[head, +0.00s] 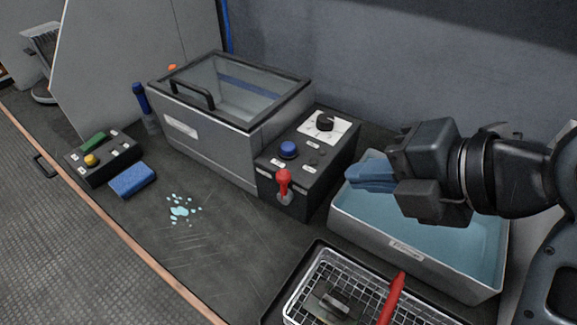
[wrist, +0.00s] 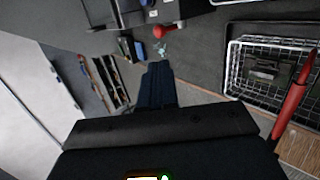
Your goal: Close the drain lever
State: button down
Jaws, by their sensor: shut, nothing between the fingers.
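The drain lever (head: 284,183) is a red-knobbed lever on the front face of a black control box (head: 300,165). Its red knob points upward in the head view. In the wrist view the red knob (wrist: 160,31) shows at the top, just beyond my fingertips. My gripper (head: 350,176) is shut and empty, with its blue fingers together. In the head view it is to the right of the control box, above the water-filled basin. In the wrist view the shut fingers (wrist: 158,68) point toward the lever, apart from it.
A water-filled basin (head: 365,245) stands right of the control box, and a lidded grey tank (head: 210,150) stands left. A wire basket (head: 320,265) with a red handle (head: 392,298) is in front. A blue sponge (head: 132,180) and a small button box (head: 103,160) lie left. The counter's middle is clear except for droplets.

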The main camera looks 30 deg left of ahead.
aim_at(288, 177)
jog(key=shift+a, duration=0.1)
jog(key=x, duration=1.3)
jog(key=shift+a+f, duration=0.25)
jog(key=shift+f, duration=0.1)
